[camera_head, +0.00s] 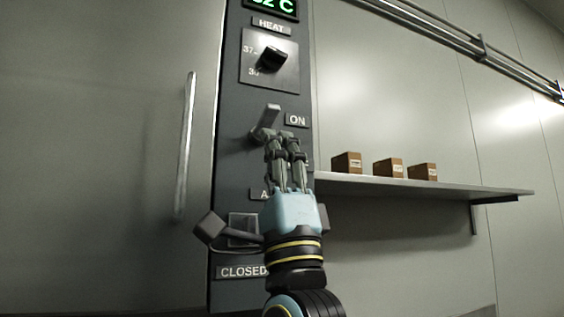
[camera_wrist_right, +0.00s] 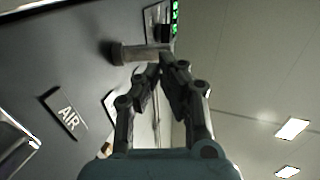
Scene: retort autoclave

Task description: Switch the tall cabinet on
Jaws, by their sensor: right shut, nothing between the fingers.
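The tall cabinet's dark control panel (camera_head: 232,110) stands upright in the middle of the head view. A light grey toggle lever (camera_head: 270,115) on it points upward, beside the ON label (camera_head: 297,120). My right gripper (camera_head: 279,140) is shut and empty, with its fingertips just below the lever. In the wrist view the lever (camera_wrist_right: 140,53) lies just past the fingertips (camera_wrist_right: 160,72); I cannot tell whether they touch. The label below ON is mostly hidden by my gripper. My left gripper is not in view.
Above are a HEAT knob (camera_head: 272,57) and a green display (camera_head: 270,6). A dark handle (camera_head: 210,228) juts out at lower left, above the CLOSED label (camera_head: 241,272). A long door handle (camera_head: 185,145) is left. A shelf (camera_head: 440,186) with three boxes (camera_head: 388,168) is right.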

